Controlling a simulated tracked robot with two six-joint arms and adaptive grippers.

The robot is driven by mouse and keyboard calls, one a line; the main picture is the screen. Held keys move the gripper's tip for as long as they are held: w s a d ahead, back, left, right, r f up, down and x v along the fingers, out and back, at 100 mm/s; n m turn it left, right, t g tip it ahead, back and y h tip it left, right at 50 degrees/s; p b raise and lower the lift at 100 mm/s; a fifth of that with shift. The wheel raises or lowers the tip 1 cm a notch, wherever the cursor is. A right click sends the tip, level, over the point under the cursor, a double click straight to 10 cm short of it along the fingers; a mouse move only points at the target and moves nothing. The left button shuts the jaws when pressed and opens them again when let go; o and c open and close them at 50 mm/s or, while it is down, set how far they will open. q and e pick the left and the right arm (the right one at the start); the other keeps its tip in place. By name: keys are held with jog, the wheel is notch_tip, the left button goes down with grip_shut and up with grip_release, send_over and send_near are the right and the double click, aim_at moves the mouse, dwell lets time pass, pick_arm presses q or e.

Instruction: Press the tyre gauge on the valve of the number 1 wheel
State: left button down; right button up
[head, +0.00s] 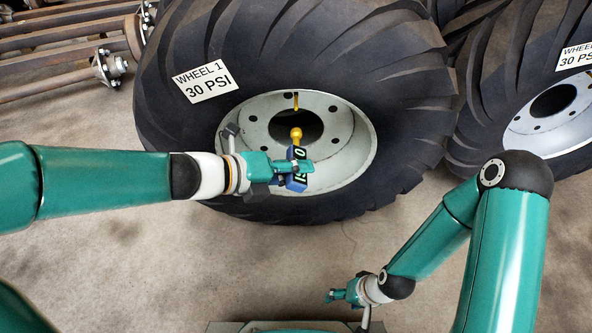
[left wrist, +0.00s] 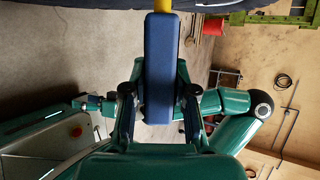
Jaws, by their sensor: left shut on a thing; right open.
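The number 1 wheel (head: 403,110) is a big black tyre with a "WHEEL 1 30 PSI" label (head: 206,82) and a pale rim (head: 352,125). Its yellow valve (head: 296,101) stands out near the top of the rim. My left gripper (head: 303,166) is shut on the blue tyre gauge (head: 299,153), in front of the rim. The gauge's yellow tip (head: 296,133) points up, below the valve and apart from it. In the left wrist view the blue gauge body (left wrist: 158,70) sits between the fingers. My right gripper (head: 338,295) is open and empty, low in the head view.
A second labelled wheel (head: 480,100) stands at the right, close beside the first. Rusty axles (head: 70,35) lie at the upper left. The concrete floor (head: 120,240) in front of the wheels is clear. The left wrist view shows a green bench (left wrist: 262,18) at its upper right.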

aim_at(296, 143)
pick_arm(q)
jog(key=shift+w+r+p, duration=0.15)
jog(key=shift+w+p, duration=0.95)
jog(key=shift+w, duration=1.7)
jog(key=shift+p, duration=0.45)
jog(key=shift+w+p, duration=0.4)
jog(key=shift+w, duration=0.15)
jog(key=shift+s, duration=0.1)
jog(key=shift+s+b, duration=1.2)
jog(key=shift+s, duration=0.75)
jog(key=shift+s+b, duration=0.35)
jog(key=shift+s, duration=0.6)
